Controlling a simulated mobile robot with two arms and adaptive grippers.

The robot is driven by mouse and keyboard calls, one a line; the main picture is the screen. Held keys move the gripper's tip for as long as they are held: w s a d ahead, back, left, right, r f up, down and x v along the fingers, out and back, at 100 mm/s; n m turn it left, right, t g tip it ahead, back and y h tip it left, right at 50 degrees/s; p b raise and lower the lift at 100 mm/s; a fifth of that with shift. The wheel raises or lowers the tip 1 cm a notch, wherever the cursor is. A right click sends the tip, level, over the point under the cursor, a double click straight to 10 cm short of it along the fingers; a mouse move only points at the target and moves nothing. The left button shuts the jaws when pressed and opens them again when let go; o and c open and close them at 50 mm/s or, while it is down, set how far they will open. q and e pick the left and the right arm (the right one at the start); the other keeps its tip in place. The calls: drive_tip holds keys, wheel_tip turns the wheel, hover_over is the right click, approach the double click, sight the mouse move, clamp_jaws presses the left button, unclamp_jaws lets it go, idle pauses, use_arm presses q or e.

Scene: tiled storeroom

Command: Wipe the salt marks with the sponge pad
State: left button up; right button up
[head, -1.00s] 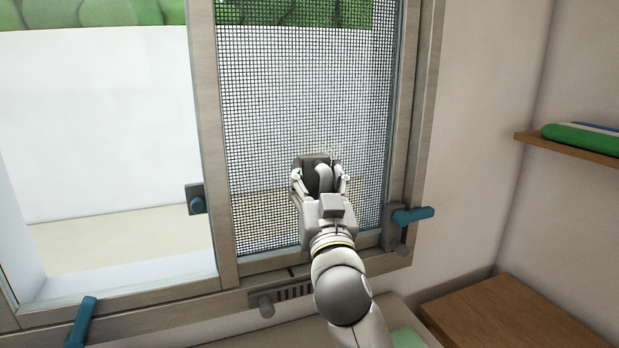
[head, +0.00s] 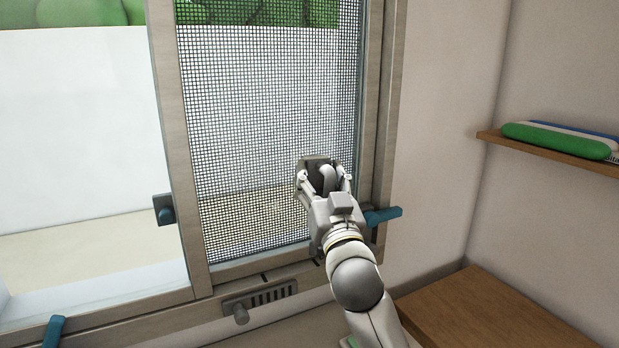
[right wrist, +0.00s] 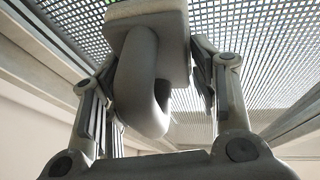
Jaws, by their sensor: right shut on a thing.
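My right gripper (head: 324,182) is at the lower right part of the mesh screen (head: 270,110), close to its right frame. It is shut on the sponge pad (head: 316,163), a dark grey block with a thick looped handle. In the right wrist view the pad (right wrist: 150,14) and its loop (right wrist: 145,90) sit between the two fingers, with the pad's far side toward the mesh. I cannot tell whether the pad touches the mesh. I cannot clearly make out salt marks; the pad and gripper hide part of the screen. My left gripper is not in view.
Another blue latch (head: 164,209) is on the middle post, and a vent (head: 272,296) is under the screen. A shelf (head: 560,153) with a green item and a wooden surface (head: 490,315) are at right.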

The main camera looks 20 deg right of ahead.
drive_tip(key=shift+d+r+p, duration=0.15)
drive_tip(key=shift+r+p, duration=1)
drive_tip(key=shift+r, duration=0.05)
drive_tip(key=shift+a+f, duration=0.1)
drive_tip(key=shift+a, duration=0.3)
drive_tip(key=shift+s+a+b, duration=0.1)
drive_tip(key=shift+a+b, duration=0.3)
drive_tip(key=shift+a, duration=2.95)
drive_tip(key=shift+a+b, duration=0.45)
drive_tip(key=shift+a, duration=1.4)
drive_tip(key=shift+s, duration=0.15)
